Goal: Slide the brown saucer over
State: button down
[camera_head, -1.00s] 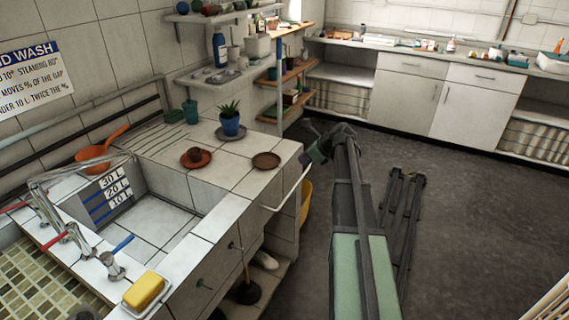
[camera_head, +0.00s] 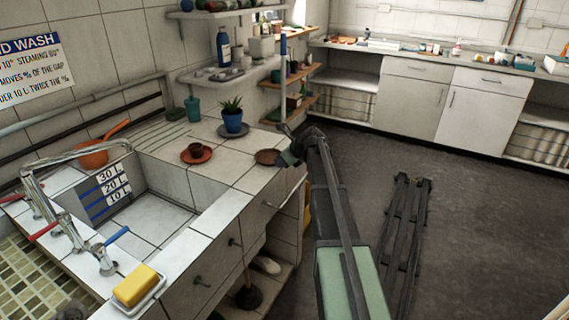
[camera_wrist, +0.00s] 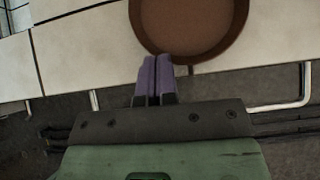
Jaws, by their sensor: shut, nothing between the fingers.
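The brown saucer (camera_head: 266,157) is a flat round dish lying empty on the tiled counter near its right edge. In the wrist view the saucer (camera_wrist: 188,22) fills the top middle, and its far part is cut off. My gripper (camera_head: 287,156) is at the counter's edge, just right of the saucer. In the wrist view the purple fingers of my gripper (camera_wrist: 155,58) are shut together with nothing between them. Their tips meet the saucer's near rim in the picture; I cannot tell whether they touch it.
An orange-red saucer (camera_head: 208,157) with a brown cup (camera_head: 196,149) stands left of the brown saucer. A potted plant (camera_head: 232,121) stands behind them. The sink (camera_head: 145,215) lies at the left front. Bare tiles (camera_head: 222,171) lie between the two saucers.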

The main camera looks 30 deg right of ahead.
jog(key=w+a, duration=0.2)
jog(key=w, duration=0.1)
jog(key=w+a, duration=0.3)
jog(key=w, duration=0.1)
jog(key=w+a, duration=0.2)
jog(key=w, duration=0.2)
jog(key=shift+a, duration=0.2)
